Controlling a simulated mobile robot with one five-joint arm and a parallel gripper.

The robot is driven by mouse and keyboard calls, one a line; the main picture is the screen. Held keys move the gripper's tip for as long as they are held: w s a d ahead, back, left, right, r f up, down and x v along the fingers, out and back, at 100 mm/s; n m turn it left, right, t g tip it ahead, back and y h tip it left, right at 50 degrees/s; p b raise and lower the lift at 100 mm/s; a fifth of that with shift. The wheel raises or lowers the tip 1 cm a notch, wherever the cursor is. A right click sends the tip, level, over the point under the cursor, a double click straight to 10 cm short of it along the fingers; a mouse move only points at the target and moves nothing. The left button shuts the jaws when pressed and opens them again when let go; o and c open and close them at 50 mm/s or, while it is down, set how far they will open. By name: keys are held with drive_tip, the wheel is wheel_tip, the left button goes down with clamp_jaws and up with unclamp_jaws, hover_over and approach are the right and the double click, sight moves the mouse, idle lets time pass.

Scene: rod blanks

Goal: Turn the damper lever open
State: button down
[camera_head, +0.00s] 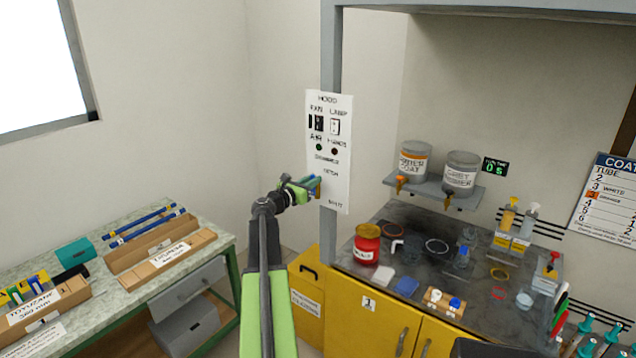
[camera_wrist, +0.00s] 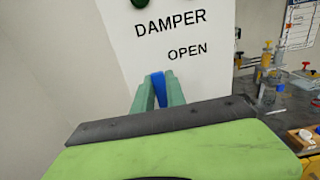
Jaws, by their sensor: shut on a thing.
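The hood panel (camera_head: 341,130) is a white plate on the grey post, with the damper section at its lower end. The word OPEN stands above the word SHUT there. My gripper (camera_head: 312,187) is at the panel's left edge, at a height between these two words. In the wrist view, my gripper (camera_wrist: 158,88) has its teal fingers shut on the blue damper lever (camera_wrist: 158,80), just below and left of the word OPEN. Only the lever's narrow end shows between the fingers; its pivot and exact angle are hidden.
A yellow cabinet (camera_head: 375,310) with a dark worktop stands right of the post, holding a red can (camera_head: 367,245) and several small items. A bench (camera_head: 200,236) with wooden trays is at the left. The wall space left of the panel is clear.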

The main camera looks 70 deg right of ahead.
drive_tip(key=shift+w+d, duration=0.1)
drive_tip(key=c, duration=1.8)
unclamp_jaws()
drive_tip(key=o, duration=0.4)
drive_tip(key=shift+d+f, duration=0.1)
drive_tip(key=shift+d, duration=0.1)
drive_tip(key=shift+o, duration=0.2)
drive_tip(key=shift+a, duration=0.2)
drive_tip(key=v, duration=1.7)
drive_tip(key=shift+a, duration=0.2)
